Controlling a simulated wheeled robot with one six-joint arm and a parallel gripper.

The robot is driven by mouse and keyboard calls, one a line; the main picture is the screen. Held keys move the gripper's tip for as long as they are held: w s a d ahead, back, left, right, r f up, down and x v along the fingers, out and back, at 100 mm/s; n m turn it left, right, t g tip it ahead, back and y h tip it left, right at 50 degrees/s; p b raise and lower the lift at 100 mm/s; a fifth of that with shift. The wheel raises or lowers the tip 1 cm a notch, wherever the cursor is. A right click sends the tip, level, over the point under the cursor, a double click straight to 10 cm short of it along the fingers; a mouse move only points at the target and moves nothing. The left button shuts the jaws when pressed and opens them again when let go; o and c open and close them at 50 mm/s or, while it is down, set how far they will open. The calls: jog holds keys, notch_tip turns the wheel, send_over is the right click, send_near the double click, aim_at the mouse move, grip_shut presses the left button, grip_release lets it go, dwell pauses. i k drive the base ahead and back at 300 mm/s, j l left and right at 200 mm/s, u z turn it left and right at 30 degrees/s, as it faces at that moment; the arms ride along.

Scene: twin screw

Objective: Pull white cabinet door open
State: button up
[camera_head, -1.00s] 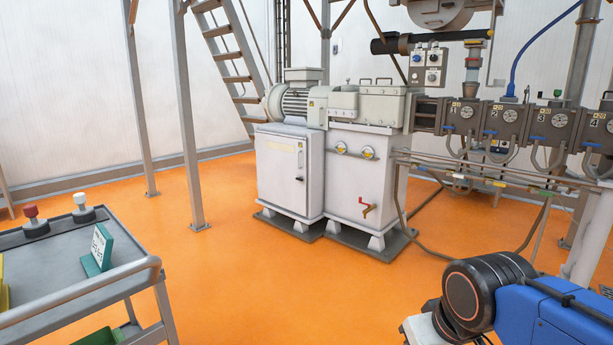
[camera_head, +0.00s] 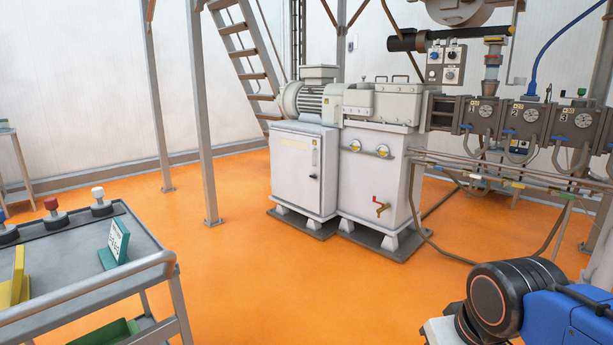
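The white cabinet (camera_head: 303,172) stands on the floor near the middle of the view, under the grey motor. Its door faces me and looks shut, with a small dark handle (camera_head: 314,157) near the right edge. A second white housing (camera_head: 375,190) with yellow gauges and a red-handled valve stands against its right side. Part of my blue and black arm shows at the lower right, well in front of the cabinet and apart from it. My gripper is not in view.
A grey cart (camera_head: 75,262) with coloured knobs and a teal sign stands at the lower left. Steel posts (camera_head: 203,120) and a ladder (camera_head: 243,60) rise left of the cabinet. Pipes (camera_head: 500,178) run along the right. The orange floor (camera_head: 290,290) before the cabinet is clear.

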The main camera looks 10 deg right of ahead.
aim_at(294, 157)
jog(key=i+z, duration=0.15)
jog(key=i, duration=3.1)
jog(key=i+l+u, duration=0.1)
jog(key=i, duration=0.4)
jog(key=i+l+u, duration=0.15)
jog(key=i, duration=0.4)
